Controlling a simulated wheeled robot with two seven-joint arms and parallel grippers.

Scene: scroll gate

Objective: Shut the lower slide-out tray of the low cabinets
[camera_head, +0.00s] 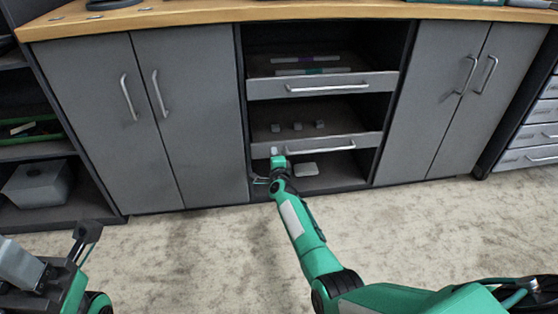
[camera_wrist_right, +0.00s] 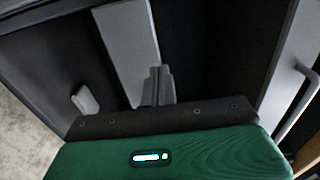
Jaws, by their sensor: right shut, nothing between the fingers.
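The lower slide-out tray (camera_head: 338,144) sits in the open middle bay of the low cabinets, with a grey front and a bar handle. Small grey blocks lie in it. How far it stands out is hard to tell. My right gripper (camera_head: 262,182) is low at the left end of this tray's front, partly hidden by its own wrist. In the right wrist view its fingers (camera_wrist_right: 155,86) are shut and empty, in front of a light grey panel (camera_wrist_right: 122,40), probably the tray front. My left gripper (camera_head: 84,240) is at the lower left, away from the cabinets; its jaw opening is unclear.
The upper tray (camera_head: 322,86) is above, with flat items inside. A pale item (camera_head: 306,169) lies on the bay floor. Grey doors (camera_head: 92,120) flank the bay on the left and others (camera_head: 455,90) on the right. The carpet (camera_head: 190,260) in front is clear.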

